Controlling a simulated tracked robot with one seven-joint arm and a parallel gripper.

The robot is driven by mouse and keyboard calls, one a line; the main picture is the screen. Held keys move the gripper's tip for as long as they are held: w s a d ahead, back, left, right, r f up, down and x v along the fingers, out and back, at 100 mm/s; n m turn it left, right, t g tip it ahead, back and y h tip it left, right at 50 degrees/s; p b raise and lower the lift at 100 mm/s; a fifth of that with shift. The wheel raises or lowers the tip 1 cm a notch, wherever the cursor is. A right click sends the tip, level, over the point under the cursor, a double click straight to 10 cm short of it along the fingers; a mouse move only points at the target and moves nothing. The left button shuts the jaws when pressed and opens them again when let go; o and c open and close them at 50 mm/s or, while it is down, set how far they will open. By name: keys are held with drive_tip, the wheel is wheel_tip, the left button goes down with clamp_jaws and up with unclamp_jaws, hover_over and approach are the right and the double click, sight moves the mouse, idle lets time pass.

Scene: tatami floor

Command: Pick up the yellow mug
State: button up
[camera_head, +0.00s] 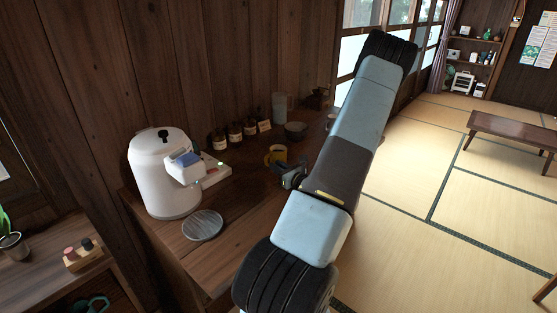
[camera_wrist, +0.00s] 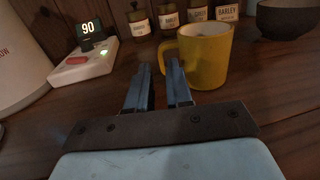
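The yellow mug (camera_head: 277,154) stands upright on the dark wooden counter, partly hidden by my arm's end in the head view. In the wrist view the mug (camera_wrist: 210,58) is just ahead and right of centre, with its handle on its left side. My gripper (camera_wrist: 159,72) is open, with a gap between its two blue fingers and nothing held. The right fingertip is close to the handle and the mug's lower left side; I cannot tell if they touch. In the head view my gripper (camera_head: 292,177) is small and partly hidden.
Several labelled jars (camera_wrist: 168,17) stand behind the mug, and a dark bowl (camera_wrist: 286,18) is at the right. A scale showing 90 (camera_wrist: 91,55) and a white kettle-like appliance (camera_head: 163,175) are at left. A round grey plate (camera_head: 202,224) lies in front of it.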

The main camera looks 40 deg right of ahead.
sight(266, 161)
drive_tip(key=shift+f, duration=0.5)
drive_tip(key=shift+w+d, duration=0.15)
drive_tip(key=shift+w, duration=1.75)
drive_tip(key=shift+w+d, duration=0.15)
drive_tip(key=shift+w, duration=1.7)
drive_tip(key=shift+c, duration=0.5)
clamp_jaws()
